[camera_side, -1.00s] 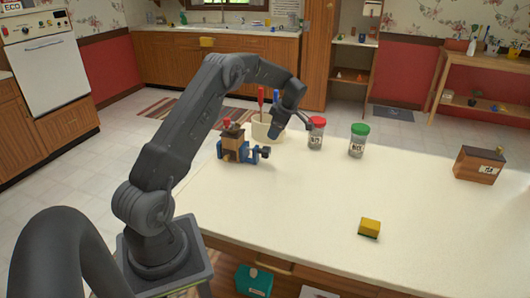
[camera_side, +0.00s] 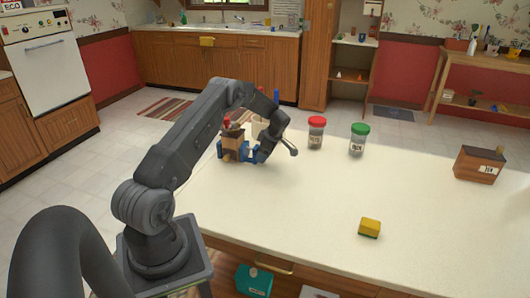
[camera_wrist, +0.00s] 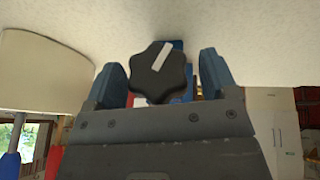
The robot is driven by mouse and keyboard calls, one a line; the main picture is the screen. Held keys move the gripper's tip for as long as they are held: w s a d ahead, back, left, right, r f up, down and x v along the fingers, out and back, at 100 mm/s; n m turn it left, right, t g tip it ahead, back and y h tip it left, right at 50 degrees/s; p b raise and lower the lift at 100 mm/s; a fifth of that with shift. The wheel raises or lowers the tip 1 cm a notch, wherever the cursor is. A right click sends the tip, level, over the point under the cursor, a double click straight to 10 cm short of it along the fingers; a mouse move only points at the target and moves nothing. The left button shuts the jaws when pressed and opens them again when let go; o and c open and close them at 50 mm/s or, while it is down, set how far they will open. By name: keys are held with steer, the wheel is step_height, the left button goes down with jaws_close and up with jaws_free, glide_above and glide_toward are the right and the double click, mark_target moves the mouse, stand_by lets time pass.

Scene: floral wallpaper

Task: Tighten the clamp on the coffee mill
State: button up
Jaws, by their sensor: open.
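The coffee mill (camera_side: 233,149), a brown wooden box with a red-knobbed crank, stands at the table's left far edge. Its blue clamp (camera_side: 221,150) shows in part beside it. The clamp's black lobed knob (camera_wrist: 158,73), with a white stripe slanting toward the upper right, shows in the wrist view. My gripper (camera_wrist: 160,76) is open, with one blue finger on each side of the knob and gaps visible between them. In the side view my gripper (camera_side: 256,154) is low at the right of the mill and hides the knob.
A cream crock (camera_side: 259,126) with utensils stands behind the gripper; it fills the left of the wrist view (camera_wrist: 42,75). A red-lidded jar (camera_side: 316,133) and a green-lidded jar (camera_side: 358,140) stand to the right. A yellow sponge (camera_side: 369,227) and a wooden box (camera_side: 480,165) lie farther off.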

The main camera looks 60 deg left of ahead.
steer(key=c, duration=0.9)
steer(key=shift+a+f+m+g+h, duration=0.15)
steer(key=shift+m+g+h, duration=0.25)
steer(key=shift+g+h, duration=0.8)
steer(key=shift+g+h, duration=0.3)
steer(key=o, duration=0.9)
steer(key=shift+r, duration=0.2)
steer(key=shift+w+r, duration=0.2)
steer(key=r, duration=0.6)
steer(key=w+r, duration=0.1)
steer(key=r, duration=0.2)
steer(key=shift+d+r, duration=0.1)
steer(key=shift+d, duration=0.2)
